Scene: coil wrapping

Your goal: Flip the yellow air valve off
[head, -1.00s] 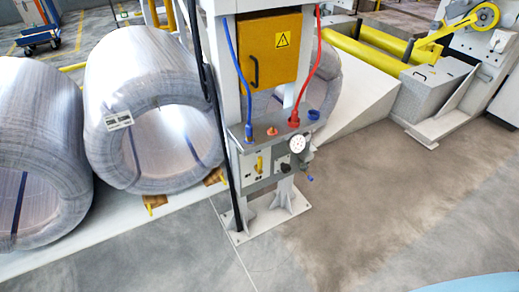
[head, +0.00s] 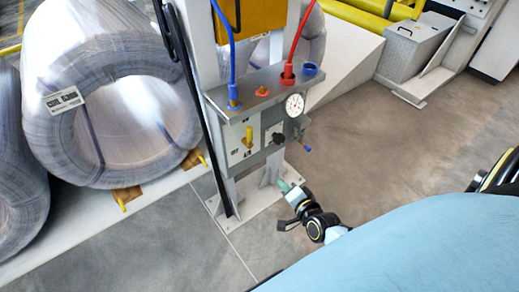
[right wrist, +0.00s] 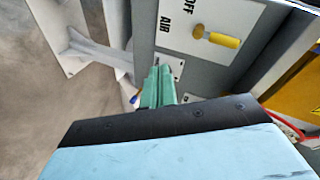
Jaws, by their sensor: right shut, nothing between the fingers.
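The yellow air valve (head: 249,136) is a small lever on the light front plate of the grey control panel, and it stands roughly upright in the head view. In the right wrist view the yellow lever (right wrist: 222,40) is beside printed words "OFF" and "AIR". My right gripper (head: 284,186) has green fingertips and is below and to the right of the valve, apart from it. In the right wrist view its fingers (right wrist: 158,87) are shut and empty, with the lever above and to the right. My left gripper is not in view.
The panel (head: 240,155) also carries a pressure gauge (head: 294,104), a black knob (head: 278,138), and blue and red hose fittings on top. Large wrapped coils (head: 110,90) stand to the left. The floor (head: 370,140) right of the post is open.

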